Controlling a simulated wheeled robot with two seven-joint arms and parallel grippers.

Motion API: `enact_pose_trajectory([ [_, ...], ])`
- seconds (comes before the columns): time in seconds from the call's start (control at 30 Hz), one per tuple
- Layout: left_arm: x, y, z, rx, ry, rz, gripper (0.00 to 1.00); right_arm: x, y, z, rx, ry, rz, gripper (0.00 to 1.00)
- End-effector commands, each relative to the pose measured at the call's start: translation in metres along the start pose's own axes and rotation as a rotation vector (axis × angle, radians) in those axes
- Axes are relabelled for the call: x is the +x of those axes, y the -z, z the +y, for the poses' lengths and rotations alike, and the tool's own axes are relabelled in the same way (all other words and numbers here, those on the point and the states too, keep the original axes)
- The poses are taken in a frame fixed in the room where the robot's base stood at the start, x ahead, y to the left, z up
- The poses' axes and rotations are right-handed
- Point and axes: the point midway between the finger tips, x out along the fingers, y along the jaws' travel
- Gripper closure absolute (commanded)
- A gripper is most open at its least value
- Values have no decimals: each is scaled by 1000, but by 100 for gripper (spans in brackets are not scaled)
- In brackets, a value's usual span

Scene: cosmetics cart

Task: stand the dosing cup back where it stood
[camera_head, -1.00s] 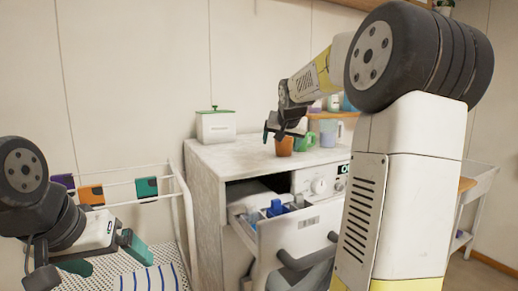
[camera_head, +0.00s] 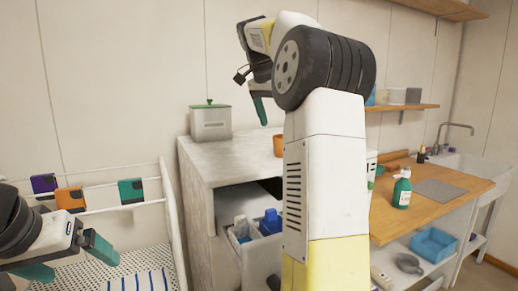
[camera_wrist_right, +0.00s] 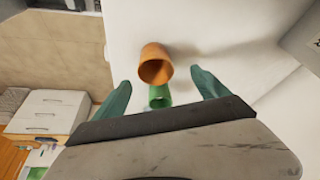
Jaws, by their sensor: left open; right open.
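The orange dosing cup (camera_head: 278,145) stands on the white top of the cabinet (camera_head: 222,160), partly hidden by my right arm. In the right wrist view the orange cup (camera_wrist_right: 155,66) shows its open mouth between the two fingers and apart from them. A green cup (camera_wrist_right: 159,97) shows close to it there. My right gripper (camera_head: 250,95) is open and empty, raised above the cabinet top. My left gripper (camera_head: 68,260) is open and empty at the lower left, by the white rack.
A lidded white box (camera_head: 210,122) stands at the back left of the cabinet top. A drawer (camera_head: 247,255) below is open, holding blue items. A green bottle (camera_head: 402,188) stands on the wooden counter (camera_head: 450,190) to the right.

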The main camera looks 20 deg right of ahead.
Motion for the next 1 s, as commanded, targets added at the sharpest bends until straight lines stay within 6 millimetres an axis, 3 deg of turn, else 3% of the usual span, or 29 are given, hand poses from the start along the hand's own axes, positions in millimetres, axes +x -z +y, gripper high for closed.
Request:
enact_pose_trajectory([
  [0.4, 0, 0, 0, 0, 0, 0, 7, 56, 2, 8, -3, -1, -1, 15],
  [0.73, 0, 0, 0, 0, 0, 0, 7, 65, 2, 8, -3, 2, 0, 15],
  [1.0, 0, 0, 0, 0, 0, 0, 7, 64, 2, 8, -3, 2, 0, 66],
])
